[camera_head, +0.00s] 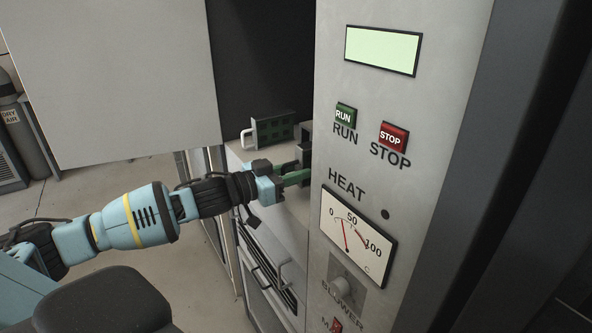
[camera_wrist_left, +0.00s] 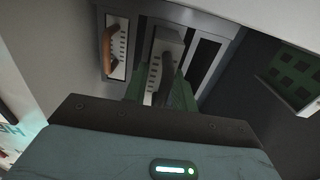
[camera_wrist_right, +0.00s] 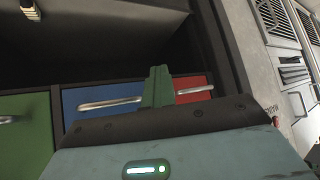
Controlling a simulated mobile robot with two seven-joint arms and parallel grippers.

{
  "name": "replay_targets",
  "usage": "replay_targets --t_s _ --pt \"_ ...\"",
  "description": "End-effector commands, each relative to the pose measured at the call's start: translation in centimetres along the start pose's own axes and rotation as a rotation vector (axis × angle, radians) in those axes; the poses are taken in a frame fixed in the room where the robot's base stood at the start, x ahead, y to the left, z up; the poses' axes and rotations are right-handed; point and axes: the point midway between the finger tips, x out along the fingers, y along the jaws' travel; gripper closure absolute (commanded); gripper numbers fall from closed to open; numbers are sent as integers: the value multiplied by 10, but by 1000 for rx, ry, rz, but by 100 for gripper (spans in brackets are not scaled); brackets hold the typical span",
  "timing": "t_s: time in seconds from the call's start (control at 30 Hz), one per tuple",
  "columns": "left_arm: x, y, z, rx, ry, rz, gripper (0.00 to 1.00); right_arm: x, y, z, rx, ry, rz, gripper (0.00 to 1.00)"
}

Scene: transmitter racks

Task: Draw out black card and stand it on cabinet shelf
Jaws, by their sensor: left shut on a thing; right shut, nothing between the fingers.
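My left gripper (camera_head: 292,177) reaches into the open cabinet and is shut on the dark handle of a card (camera_wrist_left: 168,42) in the left wrist view. This card has a pale perforated face and seems to stand proud of the rack slots; how far it sits in its slot is hidden. In the head view the control panel hides most of it. Another card with a green board and pale handle (camera_head: 272,130) stands on the cabinet shelf (camera_head: 237,155). My right gripper (camera_wrist_right: 158,86) is shut and empty in the right wrist view.
The control panel (camera_head: 400,130) stands close to my left gripper. Blue (camera_wrist_right: 95,100) and red (camera_wrist_right: 190,90) drawers lie beyond my right gripper.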

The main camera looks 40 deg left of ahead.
Motion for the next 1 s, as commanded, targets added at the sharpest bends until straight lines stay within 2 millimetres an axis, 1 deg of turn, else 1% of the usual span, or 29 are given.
replay_targets --t_s 0.73,1.0 --pt "-14 0 -1 0 0 0 100 -3 3 -20 -12 36 4 100" --pt "-16 0 0 0 0 0 100 -3 1 -23 -2 42 4 100"
